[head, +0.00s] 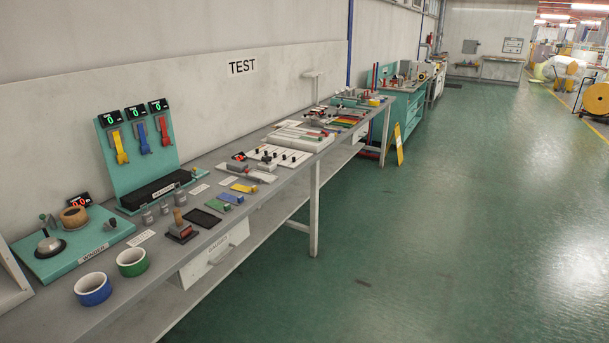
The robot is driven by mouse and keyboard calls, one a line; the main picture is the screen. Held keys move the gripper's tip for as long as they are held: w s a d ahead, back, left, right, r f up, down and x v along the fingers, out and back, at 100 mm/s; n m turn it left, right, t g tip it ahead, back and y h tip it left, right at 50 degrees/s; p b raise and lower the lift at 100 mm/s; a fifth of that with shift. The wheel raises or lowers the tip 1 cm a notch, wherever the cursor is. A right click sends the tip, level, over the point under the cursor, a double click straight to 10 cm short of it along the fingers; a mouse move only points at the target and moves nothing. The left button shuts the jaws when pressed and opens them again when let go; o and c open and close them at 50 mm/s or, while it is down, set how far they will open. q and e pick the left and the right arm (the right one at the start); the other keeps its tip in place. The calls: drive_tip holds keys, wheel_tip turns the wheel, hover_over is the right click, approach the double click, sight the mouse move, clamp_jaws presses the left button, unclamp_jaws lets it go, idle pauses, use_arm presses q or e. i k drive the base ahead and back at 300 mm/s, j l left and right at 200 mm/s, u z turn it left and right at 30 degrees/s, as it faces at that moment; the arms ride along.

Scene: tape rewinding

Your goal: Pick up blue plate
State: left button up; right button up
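A small flat blue plate (231,198) lies on the grey workbench (212,235), left of the middle of the head view. It sits between a longer yellow plate (244,188) and a small green plate (218,205), close to both. A blue strip-shaped piece (142,138) also hangs on the upright teal board, between a yellow and a red one. Neither of my grippers shows in the head view.
A black flat pad (203,218) and a stamp-like tool (180,228) stand nearby. A yellow floor sign (398,145) stands beyond the bench. The green floor (450,230) at right is clear.

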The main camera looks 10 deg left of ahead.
sight(234, 200)
drive_tip(key=i, duration=0.95)
drive_tip(key=i+l+u, duration=0.1)
drive_tip(key=i, duration=0.85)
drive_tip(key=i+l+u, duration=0.1)
drive_tip(key=i+u, duration=0.35)
drive_tip(key=i+l+u, duration=0.2)
drive_tip(key=u, duration=0.25)
drive_tip(key=i+l+u, duration=0.3)
drive_tip(key=u, duration=0.15)
drive_tip(key=i+l+u, duration=0.25)
drive_tip(key=l+u, duration=0.25)
